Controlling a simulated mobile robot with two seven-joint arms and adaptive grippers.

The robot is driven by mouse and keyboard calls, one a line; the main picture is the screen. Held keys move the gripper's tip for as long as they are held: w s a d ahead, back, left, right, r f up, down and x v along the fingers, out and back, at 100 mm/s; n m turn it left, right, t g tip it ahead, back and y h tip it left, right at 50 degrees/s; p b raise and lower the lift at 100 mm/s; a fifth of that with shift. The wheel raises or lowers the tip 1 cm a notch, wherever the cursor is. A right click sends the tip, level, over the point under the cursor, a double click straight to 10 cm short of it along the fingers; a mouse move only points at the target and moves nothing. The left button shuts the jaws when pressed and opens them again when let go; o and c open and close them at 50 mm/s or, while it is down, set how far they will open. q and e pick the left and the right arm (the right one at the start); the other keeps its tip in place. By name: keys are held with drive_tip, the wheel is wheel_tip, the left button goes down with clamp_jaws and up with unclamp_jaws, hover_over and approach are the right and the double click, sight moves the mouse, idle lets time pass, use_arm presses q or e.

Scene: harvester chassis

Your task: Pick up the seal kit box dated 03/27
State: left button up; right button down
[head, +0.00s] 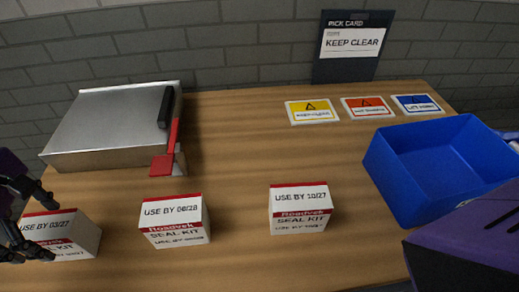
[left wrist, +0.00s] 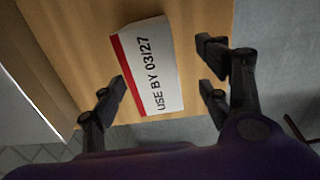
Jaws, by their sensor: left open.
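The seal kit box dated 03/27 (head: 72,240) is white with a red band and stands at the front left of the table. My left gripper (head: 46,224) is open at the left edge of the head view, and its fingers overlap the left part of this box. In the left wrist view the label "USE BY 03/27" on the box (left wrist: 152,62) shows between the spread fingers of the gripper (left wrist: 160,78). The left finger appears closer to the box than the right ones; contact cannot be told. My right gripper is out of view.
Similar boxes dated 08/28 (head: 175,221) and 10/27 (head: 300,209) stand to the right. A blue bin (head: 395,185) and several warning cards (head: 312,112) are farther right. The table's middle is clear.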

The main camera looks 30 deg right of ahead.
use_arm(q)
drive_tip(key=f, duration=0.5)
drive_tip(key=shift+w+d+f+p, duration=0.2)
drive_tip(key=shift+w+f+p, duration=0.15)
drive_tip(key=shift+f, duration=0.45)
drive_tip(key=shift+w, duration=0.1)
drive_tip(key=shift+c, duration=0.2)
drive_tip(key=c, duration=1.4)
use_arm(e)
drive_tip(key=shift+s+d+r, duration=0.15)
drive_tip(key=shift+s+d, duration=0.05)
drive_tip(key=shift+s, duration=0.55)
